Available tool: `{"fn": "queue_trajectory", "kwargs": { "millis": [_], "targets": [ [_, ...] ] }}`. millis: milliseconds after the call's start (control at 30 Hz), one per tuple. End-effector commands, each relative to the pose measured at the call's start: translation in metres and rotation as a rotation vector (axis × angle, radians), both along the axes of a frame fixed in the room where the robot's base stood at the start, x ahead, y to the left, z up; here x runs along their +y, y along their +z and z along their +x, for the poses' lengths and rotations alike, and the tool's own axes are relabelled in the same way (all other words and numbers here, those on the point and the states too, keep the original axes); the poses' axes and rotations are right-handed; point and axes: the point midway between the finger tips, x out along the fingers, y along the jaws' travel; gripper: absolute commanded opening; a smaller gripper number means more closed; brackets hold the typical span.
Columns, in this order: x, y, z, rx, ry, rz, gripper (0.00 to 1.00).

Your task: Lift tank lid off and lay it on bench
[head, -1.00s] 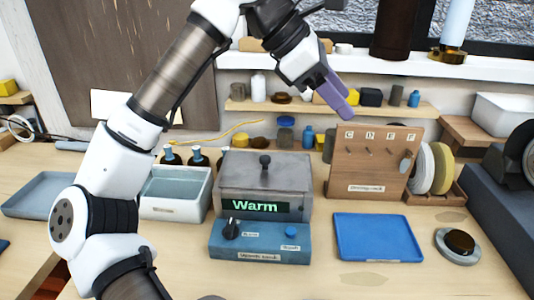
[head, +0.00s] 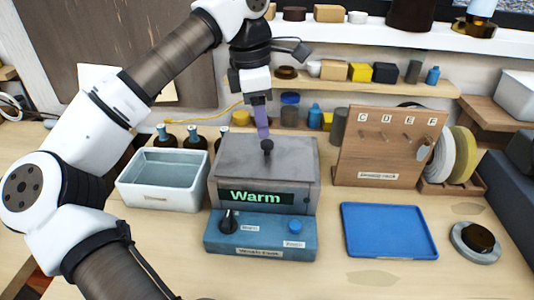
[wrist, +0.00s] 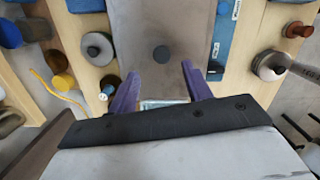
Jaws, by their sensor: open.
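The tank is a grey metal box with a "Warm" display on its front, standing behind a blue control panel (head: 262,236). Its flat grey lid (head: 235,155) is on, with a dark round knob (head: 267,147) on top. My gripper (head: 263,131) points down just above and behind the knob in the head view. In the wrist view my gripper (wrist: 160,75) shows two purple fingers spread apart, with nothing between them. The knob (wrist: 161,54) is ahead of the fingertips there, roughly centred between them and apart from both.
A white-grey rinse basin (head: 163,182) stands left of the tank, with dark bottles behind it. A peg rack (head: 385,150) stands to the right. A blue tray (head: 389,231) lies empty at front right, and a round grey dish (head: 475,243) sits beyond it. Bench between is clear.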

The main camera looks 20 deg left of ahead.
Motion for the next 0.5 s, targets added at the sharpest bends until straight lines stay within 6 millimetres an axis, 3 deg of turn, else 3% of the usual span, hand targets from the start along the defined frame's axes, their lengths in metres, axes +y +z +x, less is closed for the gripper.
{"fn": "queue_trajectory", "kwargs": {
  "millis": [500],
  "targets": [
    [-0.011, -0.053, 0.000, 0.000, 0.000, -0.001, 0.49]
  ]
}}
